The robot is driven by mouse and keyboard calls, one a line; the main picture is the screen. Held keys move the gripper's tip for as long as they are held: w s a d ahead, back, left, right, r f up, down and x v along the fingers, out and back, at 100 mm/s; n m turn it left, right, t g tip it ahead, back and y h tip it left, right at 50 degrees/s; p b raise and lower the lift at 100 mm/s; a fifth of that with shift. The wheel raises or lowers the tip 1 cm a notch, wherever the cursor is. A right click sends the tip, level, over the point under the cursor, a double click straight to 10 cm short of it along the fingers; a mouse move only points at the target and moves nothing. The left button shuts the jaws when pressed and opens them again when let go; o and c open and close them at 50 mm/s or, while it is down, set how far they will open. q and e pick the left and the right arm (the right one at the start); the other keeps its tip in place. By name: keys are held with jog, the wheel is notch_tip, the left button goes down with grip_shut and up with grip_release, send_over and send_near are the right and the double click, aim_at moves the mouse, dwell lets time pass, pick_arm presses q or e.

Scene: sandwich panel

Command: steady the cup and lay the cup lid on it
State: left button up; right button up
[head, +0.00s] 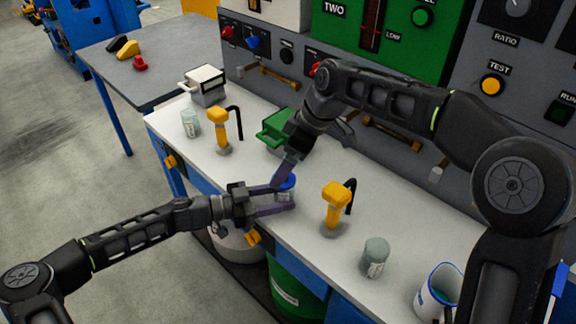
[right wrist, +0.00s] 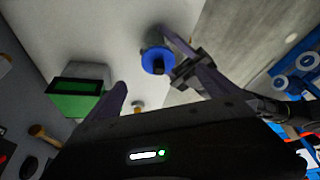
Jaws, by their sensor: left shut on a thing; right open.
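The cup (head: 286,194) is a small pale cup near the front edge of the white bench, partly hidden by my grippers. My left gripper (head: 292,197) is shut around its side. The blue cup lid (head: 287,182) lies on the cup's top. In the right wrist view the blue lid (right wrist: 152,58) shows its dark knob and looks seated on the cup, though any small gap cannot be told. My right gripper (head: 277,184) comes down from above beside the lid. It is open, its fingers (right wrist: 162,92) spread apart with nothing between them.
Yellow taps (head: 335,200) and (head: 219,125) stand on both sides of the cup. A green box (head: 274,130) is behind it. A grey-green jar (head: 375,256) and a blue-rimmed white container (head: 438,290) stand at the right. Bare bench (head: 245,165) lies left of the cup.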

aim_at(288, 180)
jog(key=shift+r, duration=1.8)
pick_arm(q)
jog(key=o, duration=0.8)
jog(key=shift+o, duration=0.2)
jog(key=shift+b+v, duration=0.5)
jog(key=shift+v, duration=3.45)
pick_arm(e)
jog(key=shift+f, duration=0.55)
pick_arm(q)
jog(key=shift+s+f, duration=0.1)
